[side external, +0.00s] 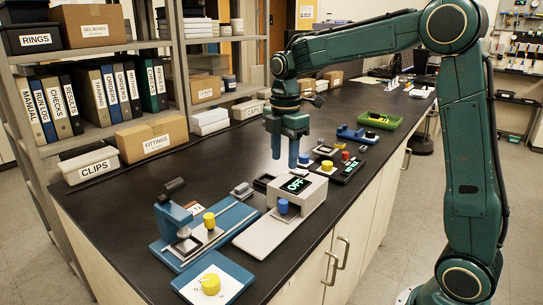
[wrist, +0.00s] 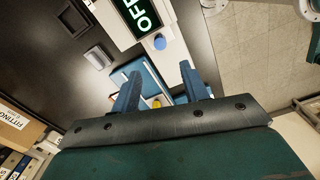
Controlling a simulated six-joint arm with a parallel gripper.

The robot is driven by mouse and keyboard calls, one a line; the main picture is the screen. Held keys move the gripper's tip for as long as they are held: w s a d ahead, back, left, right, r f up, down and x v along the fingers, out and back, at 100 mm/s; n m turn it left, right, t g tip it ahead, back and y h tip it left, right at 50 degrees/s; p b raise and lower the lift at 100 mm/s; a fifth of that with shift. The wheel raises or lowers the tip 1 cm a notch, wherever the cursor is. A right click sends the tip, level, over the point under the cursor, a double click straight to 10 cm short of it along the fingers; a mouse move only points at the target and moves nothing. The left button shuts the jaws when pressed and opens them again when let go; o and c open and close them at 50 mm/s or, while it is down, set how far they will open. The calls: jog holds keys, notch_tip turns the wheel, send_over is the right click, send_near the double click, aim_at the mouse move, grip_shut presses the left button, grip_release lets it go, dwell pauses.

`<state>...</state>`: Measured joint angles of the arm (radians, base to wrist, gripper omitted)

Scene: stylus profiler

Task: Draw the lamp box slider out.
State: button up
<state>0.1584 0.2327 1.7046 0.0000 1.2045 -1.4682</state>
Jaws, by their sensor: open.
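The lamp box (side external: 310,188) is a pale box with a dark sign reading OFF in green, standing on the black bench. A blue knob (side external: 283,206), apparently the slider's handle, stands on the light grey strip at its front. In the wrist view the OFF sign (wrist: 138,14) is at the top, with the blue knob (wrist: 160,41) beside it. My gripper (side external: 285,160) hangs above and behind the lamp box, fingers pointing down. It is open and empty, apart from the knob. In the wrist view its two blue fingers (wrist: 160,86) stand apart.
Left of the lamp box is a blue fixture with a yellow knob (side external: 209,220); a yellow dial (side external: 210,284) sits in front. A dark control panel (side external: 340,168) and a green tray (side external: 380,120) lie beyond. Shelves with bins border the left. The bench's middle left is clear.

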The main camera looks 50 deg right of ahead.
aim_at(283, 201)
notch_tip(283, 201, down, 13)
jog(key=shift+f, duration=0.15)
dwell(0.5)
grip_shut()
